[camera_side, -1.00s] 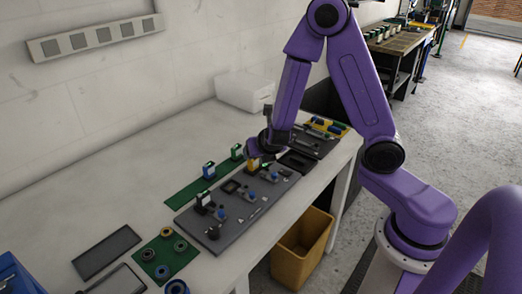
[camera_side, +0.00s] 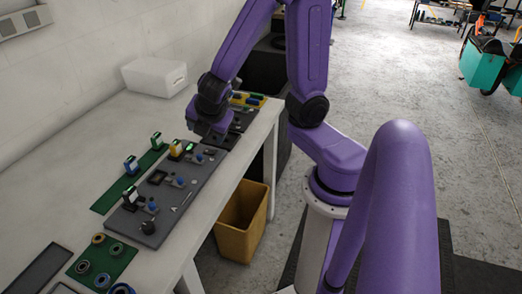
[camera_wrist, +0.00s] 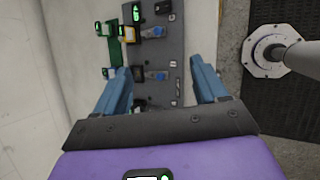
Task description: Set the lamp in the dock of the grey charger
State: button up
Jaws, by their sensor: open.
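The grey charger (camera_side: 172,205) is a long grey board on the bench with several blue knobs. A yellow lamp (camera_side: 175,149) with a green light stands upright on its far part; it also shows in the wrist view (camera_wrist: 136,73). A dark lamp (camera_side: 129,199) with a lit green face stands at the near end. Between them is an empty square dock (camera_side: 157,177). My gripper (camera_side: 208,138) is open and empty above the far end, apart from the yellow lamp. In the wrist view the open blue fingers (camera_wrist: 162,85) straddle the board from above. Exact seating is unclear.
A green strip (camera_side: 110,197) beside the charger holds a blue lamp (camera_side: 131,165) and a green lamp (camera_side: 157,141). A green mat with rings (camera_side: 103,263) lies nearer. A white box (camera_side: 154,76) stands behind. A yellow bin (camera_side: 241,222) is on the floor.

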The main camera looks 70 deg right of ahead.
jog(key=s+a+r+m+g+y, duration=0.1)
jog(key=s+a+m+g+y, duration=0.1)
jog(key=s, duration=0.6)
jog(key=s+a+r+m+g+y, duration=0.2)
jog(key=s+a+m+y, duration=0.1)
jog(key=s, duration=0.6)
jog(key=shift+a+m+g, duration=0.4)
jog(key=shift+a, duration=0.25)
